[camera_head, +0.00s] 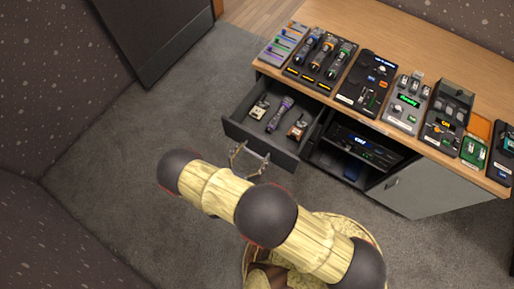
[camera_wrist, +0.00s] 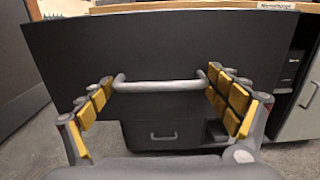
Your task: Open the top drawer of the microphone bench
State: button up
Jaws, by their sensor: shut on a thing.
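The microphone bench (camera_head: 400,128) has a wooden top and stands at the upper right in the head view. Its top drawer (camera_head: 262,144) is pulled out, with a microphone-like item (camera_head: 280,112) and small devices inside. The dark drawer front (camera_wrist: 165,45) fills much of the wrist view, with a pale bar handle (camera_wrist: 160,87) across it. My gripper (camera_wrist: 160,82) is shut on this handle, one finger at each end of the bar. In the head view my gripper (camera_head: 249,160) is at the drawer front, partly hidden by my arm.
A lower drawer (camera_wrist: 138,136) with its own handle is shut beneath. An open shelf (camera_head: 350,155) with equipment and a grey cabinet door (camera_head: 425,185) lie to the right. Several control panels (camera_head: 368,82) stand on the bench top. Grey carpet (camera_head: 120,150) is clear on the left.

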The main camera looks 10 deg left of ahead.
jog(key=shift+v, duration=0.75)
jog(key=shift+d, duration=0.15)
jog(key=o, duration=1.4)
jog(key=shift+s, duration=0.1)
notch_tip(320, 180, up, 10)
